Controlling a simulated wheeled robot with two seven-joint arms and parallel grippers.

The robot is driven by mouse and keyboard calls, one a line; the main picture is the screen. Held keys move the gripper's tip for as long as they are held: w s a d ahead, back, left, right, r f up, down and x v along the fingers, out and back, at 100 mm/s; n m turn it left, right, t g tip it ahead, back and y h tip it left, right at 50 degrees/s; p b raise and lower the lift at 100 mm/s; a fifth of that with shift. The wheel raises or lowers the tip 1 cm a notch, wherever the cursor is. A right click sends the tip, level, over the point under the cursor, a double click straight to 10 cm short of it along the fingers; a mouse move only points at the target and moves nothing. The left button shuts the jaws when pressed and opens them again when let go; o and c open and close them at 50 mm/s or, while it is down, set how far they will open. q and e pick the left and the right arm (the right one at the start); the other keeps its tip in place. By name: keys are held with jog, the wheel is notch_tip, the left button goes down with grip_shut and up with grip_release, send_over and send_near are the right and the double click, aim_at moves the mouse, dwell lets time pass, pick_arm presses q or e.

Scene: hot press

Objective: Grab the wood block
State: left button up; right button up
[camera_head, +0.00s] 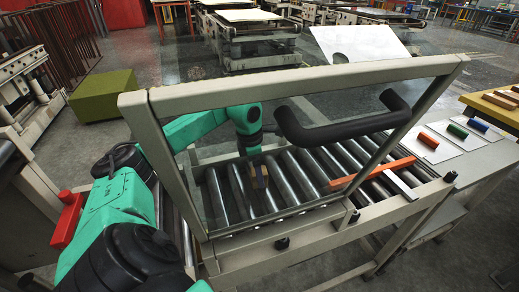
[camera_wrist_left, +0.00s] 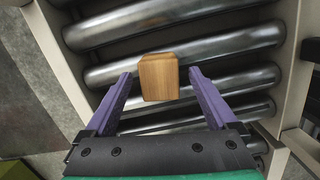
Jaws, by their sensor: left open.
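The wood block (camera_wrist_left: 159,77) is a small, light-brown piece on the metal rollers, seen in the left wrist view. My left gripper (camera_wrist_left: 160,77) is open, with its two purple fingers on either side of the block and a visible gap on each side. In the head view, the block (camera_head: 261,178) shows small, behind the tilted frame, below the end of my green left arm. The gripper partly hides it there. My right gripper is not in view.
A tilted beige frame (camera_head: 300,79) with a thick black handle (camera_head: 340,128) stands in front of the roller conveyor (camera_head: 320,165). An orange bar (camera_head: 372,173) crosses the rollers at the right. A side table at the right holds several small colored blocks.

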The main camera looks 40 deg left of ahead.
pick_arm(q)
jog(key=shift+w+f, duration=0.1)
jog(key=shift+f, duration=0.8)
grip_shut()
jog(key=shift+r, duration=0.15)
